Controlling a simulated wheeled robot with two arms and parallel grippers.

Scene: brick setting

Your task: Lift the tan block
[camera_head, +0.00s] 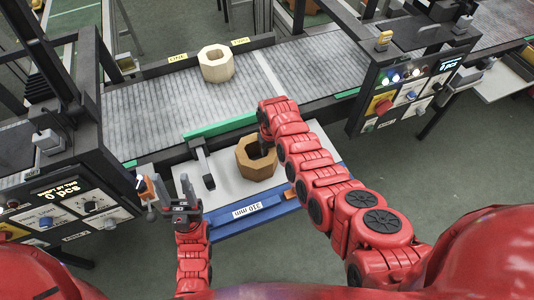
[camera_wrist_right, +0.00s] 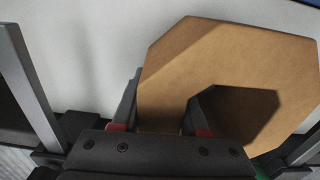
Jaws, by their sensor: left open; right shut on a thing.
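The tan block (camera_head: 258,167) is an octagonal ring with a hole, at the right part of the white board (camera_head: 226,188). It also shows large in the right wrist view (camera_wrist_right: 235,55). My right gripper (camera_wrist_right: 160,115) is shut on the wall of the block, one finger outside it and one in the hole. In the head view the right arm partly hides this grip. I cannot tell whether the block touches the board. My left gripper (camera_head: 181,206) is open and empty, near the board's front left.
A paler cream block (camera_head: 216,66) with a hole stands on the grey conveyor (camera_head: 150,100) behind. Control panels flank the board, one at left (camera_head: 75,210) and one at right (camera_head: 405,92). A dark clamp-like bar (camera_head: 202,160) stands on the board left of the tan block.

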